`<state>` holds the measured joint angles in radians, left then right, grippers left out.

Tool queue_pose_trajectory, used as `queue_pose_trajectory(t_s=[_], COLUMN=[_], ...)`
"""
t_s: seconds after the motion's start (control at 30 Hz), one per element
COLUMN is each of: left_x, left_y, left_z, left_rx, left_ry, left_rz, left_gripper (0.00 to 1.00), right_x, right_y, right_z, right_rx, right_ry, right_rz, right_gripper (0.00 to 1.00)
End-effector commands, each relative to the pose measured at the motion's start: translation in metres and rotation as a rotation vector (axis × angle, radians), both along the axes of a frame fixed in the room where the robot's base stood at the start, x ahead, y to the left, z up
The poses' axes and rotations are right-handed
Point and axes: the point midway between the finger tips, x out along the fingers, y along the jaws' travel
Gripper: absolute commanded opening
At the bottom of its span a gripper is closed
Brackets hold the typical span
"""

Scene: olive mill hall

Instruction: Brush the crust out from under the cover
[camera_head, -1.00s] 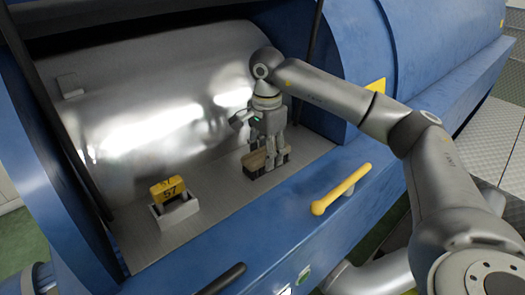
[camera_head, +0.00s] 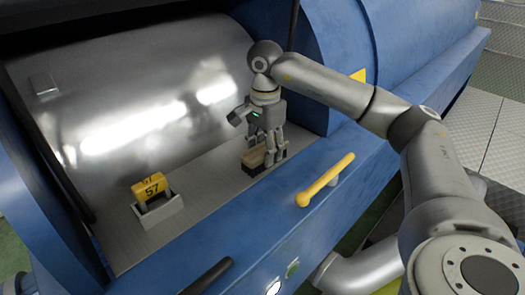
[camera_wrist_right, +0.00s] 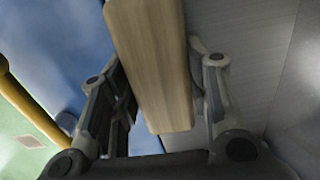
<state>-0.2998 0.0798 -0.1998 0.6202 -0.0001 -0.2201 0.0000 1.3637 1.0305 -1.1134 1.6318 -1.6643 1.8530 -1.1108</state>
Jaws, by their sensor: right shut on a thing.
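My right gripper (camera_head: 264,152) is shut on a brush (camera_head: 250,158) with a pale wooden back and dark bristles. The brush rests on, or just above, the grey metal ledge (camera_head: 215,188) in front of the shiny drum, near the ledge's right end. In the right wrist view, the wooden back (camera_wrist_right: 155,65) lies between the two fingers of the gripper (camera_wrist_right: 160,95). The blue cover (camera_head: 335,60) curves over the machine beside the opening. I cannot make out any crust. My left gripper is not in view.
A yellow block marked 57 (camera_head: 149,186) sits in a small grey holder (camera_head: 160,211) left on the ledge. A yellow handle (camera_head: 325,180) and a black handle (camera_head: 214,275) stick out from the blue front edge. The ledge between holder and brush looks clear.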

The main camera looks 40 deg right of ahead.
Motion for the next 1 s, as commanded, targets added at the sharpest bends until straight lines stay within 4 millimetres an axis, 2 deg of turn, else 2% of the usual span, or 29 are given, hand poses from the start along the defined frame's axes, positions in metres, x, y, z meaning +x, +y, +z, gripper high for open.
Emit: queue_pose_trajectory(t_s=[0.3,0.63,1.0], left_x=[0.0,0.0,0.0], left_y=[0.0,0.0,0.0], left_z=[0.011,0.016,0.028], left_rx=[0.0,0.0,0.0], left_ry=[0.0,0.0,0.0], left_rz=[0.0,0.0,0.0], left_gripper=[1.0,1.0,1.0], right_x=[0.028,0.042,0.073], right_y=[0.005,0.007,0.012], right_z=[0.001,0.002,0.003], right_rx=[0.001,0.0,0.001], right_ry=[0.002,0.001,0.001], right_rz=[0.0,0.0,0.001], right_gripper=[0.25,0.25,0.25])
